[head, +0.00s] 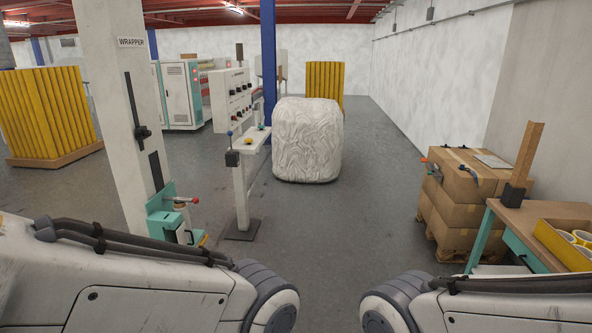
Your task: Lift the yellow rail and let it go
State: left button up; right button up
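I cannot make out for certain which thing is the yellow rail. A small yellow piece (203,240) shows low beside the teal unit (165,222) at the foot of the wrapper post (115,110); my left arm partly covers this area. Upright yellow lengths stand packed on a pallet (50,160) at the left, and another yellow stack (323,85) stands at the back. Both my arms reach in along the bottom edge, left and right. Neither gripper shows, so their hold is hidden.
A white wrapped bale (308,140) stands mid-floor beside a control stand (240,180). The grey floor between bale and cartons is clear.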

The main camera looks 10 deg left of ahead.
aim_at(205, 238)
jog(key=i, duration=2.4)
jog(key=u, duration=1.5)
